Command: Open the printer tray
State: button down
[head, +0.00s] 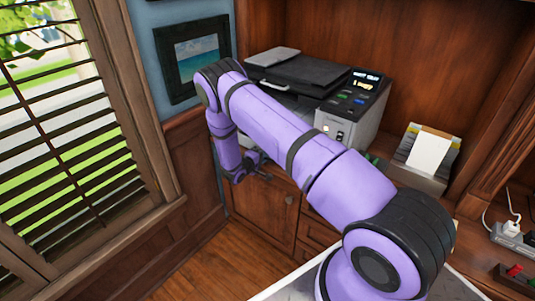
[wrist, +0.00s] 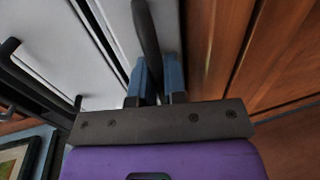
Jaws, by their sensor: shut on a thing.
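The printer (head: 315,72), grey with a black top, stands on the wood cabinet in the head view. My arm hides much of its front. My gripper (head: 258,168) is low in front of the cabinet edge, below the printer. In the wrist view my gripper (wrist: 158,80) has its blue finger pads closed on a dark bar-like handle (wrist: 147,35). The handle lies against the pale printer front (wrist: 112,28), which seems to be the tray face. How far the tray is out cannot be told.
Wood cabinet doors (head: 265,207) stand below the printer. A paper holder (head: 428,155) stands right of the printer, and a power strip (head: 513,240) lies farther right. A framed picture (head: 196,57) hangs at left, near the shuttered window (head: 70,130). The floor (head: 215,260) below is clear.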

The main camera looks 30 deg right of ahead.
jog(key=f+v, duration=0.2)
jog(key=v, duration=0.9)
jog(key=a+f+v, duration=0.1)
jog(key=f+v, duration=0.2)
jog(key=v, duration=0.9)
jog(key=shift+s+a, duration=0.15)
jog(key=shift+r, duration=0.1)
jog(key=c, duration=1.2)
grip_release()
jog(key=shift+a, duration=0.1)
jog(key=v, duration=1)
jog(key=shift+a, duration=0.3)
jog(key=shift+s, duration=0.1)
